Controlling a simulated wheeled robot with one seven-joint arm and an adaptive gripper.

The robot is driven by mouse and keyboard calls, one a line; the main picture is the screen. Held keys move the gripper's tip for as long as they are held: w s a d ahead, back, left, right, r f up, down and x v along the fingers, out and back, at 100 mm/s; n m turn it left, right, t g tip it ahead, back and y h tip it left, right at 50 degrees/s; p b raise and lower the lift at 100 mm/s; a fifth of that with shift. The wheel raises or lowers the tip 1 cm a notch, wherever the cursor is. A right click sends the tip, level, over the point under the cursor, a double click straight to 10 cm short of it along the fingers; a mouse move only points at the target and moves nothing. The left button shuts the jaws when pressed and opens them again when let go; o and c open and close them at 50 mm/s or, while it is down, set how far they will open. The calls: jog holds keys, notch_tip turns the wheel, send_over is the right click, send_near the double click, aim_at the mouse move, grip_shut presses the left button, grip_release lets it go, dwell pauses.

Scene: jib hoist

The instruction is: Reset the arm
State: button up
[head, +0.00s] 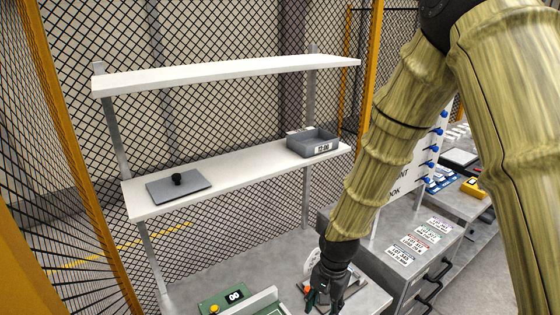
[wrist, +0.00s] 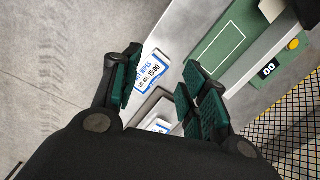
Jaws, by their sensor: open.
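My arm comes in from the upper right of the head view, and my gripper (head: 322,291) points down at the bottom of that view, over the grey worktop. In the wrist view my gripper (wrist: 160,90) is open, its green-padded fingers apart, and nothing shows held between them. A white label card with blue print (wrist: 151,68) lies below, seen between the fingers. Part of a second white card (wrist: 160,125) shows nearer the palm. My palm hides what lies below it.
A green device with a small display (head: 236,296) stands left of my gripper. A two-level white shelf (head: 240,180) rises behind, holding a grey plate with a black knob (head: 178,186) and a grey bin (head: 312,143). Drawers with label cards (head: 412,250) stand on the right. Mesh fencing surrounds the place.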

jog(key=s+d+f+n+b, duration=0.2)
jog(key=s+f, duration=0.4)
jog(key=f, duration=0.4)
jog(key=s+d+f+n+b, duration=0.1)
jog(key=s+d+f+b, duration=0.15)
jog(key=s+f, duration=0.45)
jog(key=s+d+f+n+h+b, duration=0.1)
jog(key=s+d+f+n+b, duration=0.3)
jog(key=s+f, duration=1)
jog(key=d+f, duration=0.1)
jog(key=d, duration=0.2)
jog(key=shift+s+f, duration=0.3)
jog(key=shift+f, duration=0.05)
